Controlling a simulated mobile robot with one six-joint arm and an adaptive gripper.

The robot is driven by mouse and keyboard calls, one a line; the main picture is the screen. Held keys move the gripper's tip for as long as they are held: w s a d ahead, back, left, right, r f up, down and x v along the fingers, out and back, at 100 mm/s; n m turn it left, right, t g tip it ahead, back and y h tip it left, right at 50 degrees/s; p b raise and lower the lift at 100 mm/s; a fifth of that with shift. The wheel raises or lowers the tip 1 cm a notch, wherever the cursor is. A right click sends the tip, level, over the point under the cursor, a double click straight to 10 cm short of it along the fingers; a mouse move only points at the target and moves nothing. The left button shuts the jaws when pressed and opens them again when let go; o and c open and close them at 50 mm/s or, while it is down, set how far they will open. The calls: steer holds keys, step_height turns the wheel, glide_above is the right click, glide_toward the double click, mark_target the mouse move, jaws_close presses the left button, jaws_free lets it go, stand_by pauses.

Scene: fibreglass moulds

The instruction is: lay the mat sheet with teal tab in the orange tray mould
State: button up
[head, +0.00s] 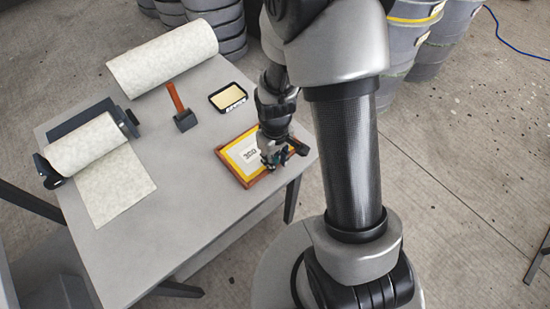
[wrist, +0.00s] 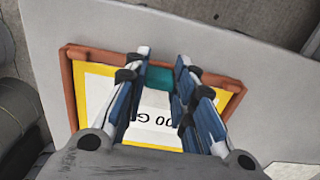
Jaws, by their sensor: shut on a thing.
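The orange tray mould (head: 234,176) is a shallow orange-brown frame near the table's right edge; its rim also shows in the wrist view (wrist: 69,75). Inside the rim is a pale sheet with dark print (head: 246,154), with yellow around it. The print also shows in the wrist view (wrist: 150,124). The sheet's teal tab (wrist: 177,104) is between my fingers. My gripper (head: 271,160) is over the right part of the tray, shut on the tab; the fingers also show in the wrist view (wrist: 161,57). I cannot tell whether the sheet touches the tray floor.
A black-rimmed tray with a pale yellow inside (head: 228,97) lies behind the mould. A hammer (head: 180,107) and two pale mat rolls (head: 163,58) (head: 85,145) are further left. The table's front middle (head: 165,230) is clear.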

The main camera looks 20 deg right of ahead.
steer(key=o, duration=1.1)
steer(key=shift+r, duration=0.1)
step_height(320, 180, up, 12)
stand_by(0.7)
steer(key=s+a+r+m+t, duration=0.2)
steer(key=s+r+m+t, duration=0.1)
steer(key=s+r, duration=1.1)
step_height(320, 180, up, 2)
steer(key=shift+a+r+m+t, duration=0.15)
steer(key=shift+r+m+t, duration=0.15)
steer(key=shift+t, duration=0.5)
